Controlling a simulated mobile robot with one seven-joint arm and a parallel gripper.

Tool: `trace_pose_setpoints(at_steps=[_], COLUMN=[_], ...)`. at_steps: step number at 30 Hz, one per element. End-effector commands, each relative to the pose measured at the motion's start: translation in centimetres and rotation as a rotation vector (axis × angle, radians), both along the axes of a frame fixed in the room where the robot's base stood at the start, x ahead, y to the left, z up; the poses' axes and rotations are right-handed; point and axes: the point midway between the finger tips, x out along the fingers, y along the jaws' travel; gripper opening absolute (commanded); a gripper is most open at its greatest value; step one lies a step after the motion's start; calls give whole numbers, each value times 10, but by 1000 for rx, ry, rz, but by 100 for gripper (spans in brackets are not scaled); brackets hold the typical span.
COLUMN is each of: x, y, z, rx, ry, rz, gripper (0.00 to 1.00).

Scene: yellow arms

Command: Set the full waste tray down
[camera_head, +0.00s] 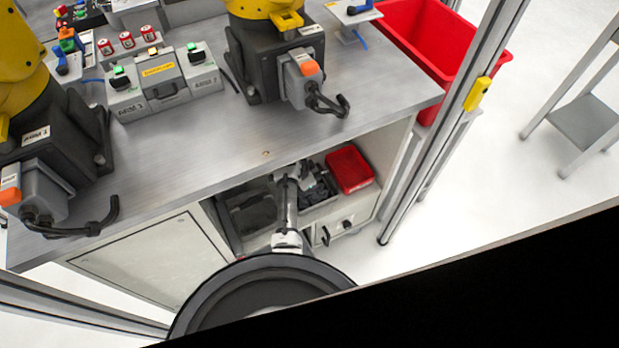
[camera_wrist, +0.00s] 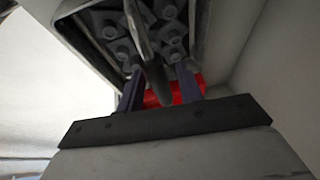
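The waste tray (camera_wrist: 93,46) is a grey tray filled with dark, bolt-like parts. It fills the top of the wrist view, and a dark curved handle (camera_wrist: 150,72) spans it. My gripper (camera_wrist: 158,72) has its two fingers apart, one on each side of the handle, with gaps showing. In the head view my gripper (camera_head: 287,178) reaches into the open shelf bay under the bench. The tray's dark contents (camera_head: 317,190) show just right of it there. The tray's underside is hidden.
A small red bin (camera_head: 349,168) stands right of the tray in the bay. The bench top (camera_head: 215,143) overhangs the bay. Side walls are close, and a metal post (camera_head: 440,125) stands at the right. A large red bin (camera_head: 425,40) is behind.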

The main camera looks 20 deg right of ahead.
Motion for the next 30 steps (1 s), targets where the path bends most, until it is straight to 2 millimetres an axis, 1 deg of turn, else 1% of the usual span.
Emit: trace_pose_setpoints(at_steps=[8, 12, 14, 17, 20, 22, 27, 30], x=[0, -1, -2, -6, -10, -21, -42, -52], y=[0, 2, 4, 11, 18, 35, 71, 89], z=[1, 7, 13, 29, 50, 45, 46, 46], rx=[0, -1, -1, -1, -2, -1, -1, -1], ry=[0, -2, -2, -3, -5, 2, 0, 1], rz=[0, 2, 2, 3, 3, 6, 6, 5], gripper=[38, 38, 38, 38, 38, 38, 38, 38])
